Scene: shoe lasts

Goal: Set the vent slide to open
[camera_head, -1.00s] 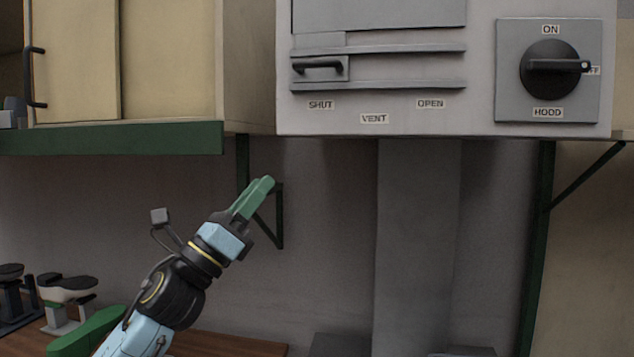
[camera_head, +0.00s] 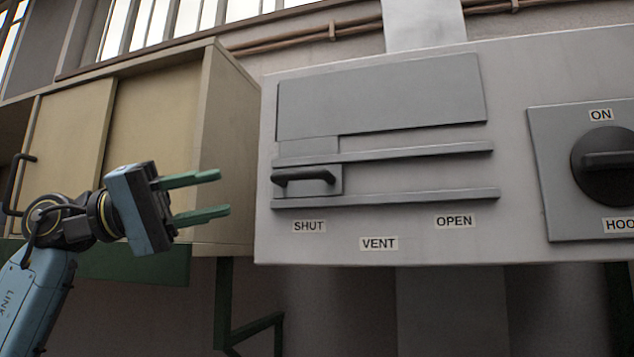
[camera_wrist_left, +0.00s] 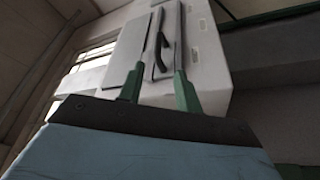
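The vent slide (camera_head: 308,180) is a grey plate with a black bar handle, set between two horizontal rails on the pale hood box. It sits at the left end of the rails, above the SHUT label (camera_head: 309,226). The OPEN label (camera_head: 454,221) is further right, and the VENT label (camera_head: 378,244) is between and below them. My left gripper (camera_head: 218,194) is open and empty, left of the slide and apart from it, its green fingers pointing right. In the left wrist view, the handle (camera_wrist_left: 161,52) shows between the open fingers (camera_wrist_left: 157,88), beyond them. My right gripper is not in view.
A HOOD knob (camera_head: 605,166) on a grey plate is at the right of the box. A beige cabinet (camera_head: 155,130) with sliding doors stands behind my left arm. The box face right of the slide is clear between the rails.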

